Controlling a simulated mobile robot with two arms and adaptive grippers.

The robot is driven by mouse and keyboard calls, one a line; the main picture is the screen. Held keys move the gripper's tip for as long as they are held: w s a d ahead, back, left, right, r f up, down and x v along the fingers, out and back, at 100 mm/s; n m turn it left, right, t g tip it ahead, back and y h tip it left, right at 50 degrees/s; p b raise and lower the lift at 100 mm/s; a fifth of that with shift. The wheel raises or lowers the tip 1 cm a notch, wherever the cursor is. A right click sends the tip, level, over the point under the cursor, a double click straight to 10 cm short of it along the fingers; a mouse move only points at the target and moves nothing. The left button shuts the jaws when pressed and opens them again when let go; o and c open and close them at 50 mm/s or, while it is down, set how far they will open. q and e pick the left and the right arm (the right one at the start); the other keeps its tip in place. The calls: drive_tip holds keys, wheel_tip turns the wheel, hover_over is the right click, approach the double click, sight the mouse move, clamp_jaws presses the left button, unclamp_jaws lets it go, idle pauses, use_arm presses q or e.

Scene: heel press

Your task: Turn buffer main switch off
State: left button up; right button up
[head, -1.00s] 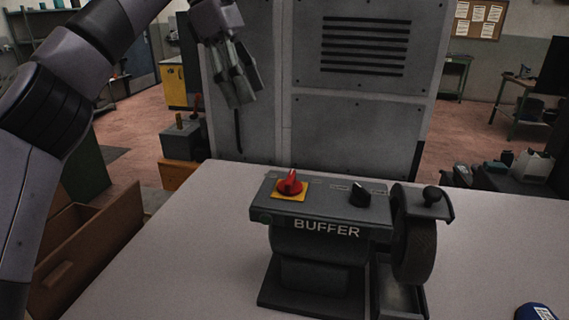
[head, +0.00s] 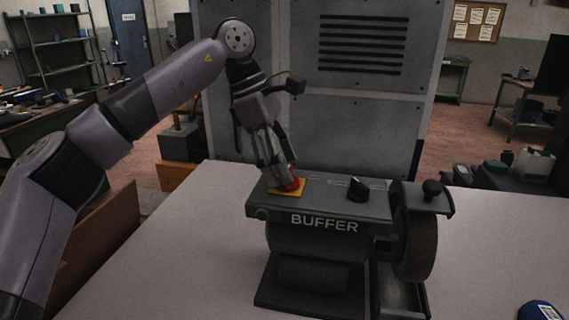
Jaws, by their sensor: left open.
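The buffer (head: 318,240) is a dark grey machine on the pale table, with a wheel (head: 418,240) at its right end. Its red main switch (head: 292,185) sits on a yellow plate (head: 274,188) at the left of the top panel. My left gripper (head: 282,178) points down at the red switch, its open fingers right at the knob and hiding much of it. I cannot tell whether the fingers touch it or which way the knob points. A black knob (head: 358,188) stands to the right on the same panel. My right gripper is out of view.
A tall grey cabinet (head: 365,110) stands behind the table (head: 160,275). A blue object (head: 540,311) lies at the table's front right corner. The table left of the buffer is clear.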

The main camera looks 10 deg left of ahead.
use_arm(q)
drive_tip(key=shift+d+f, duration=0.1)
drive_tip(key=shift+f, duration=0.35)
drive_tip(key=c, duration=1.1)
drive_tip(key=shift+c, duration=0.2)
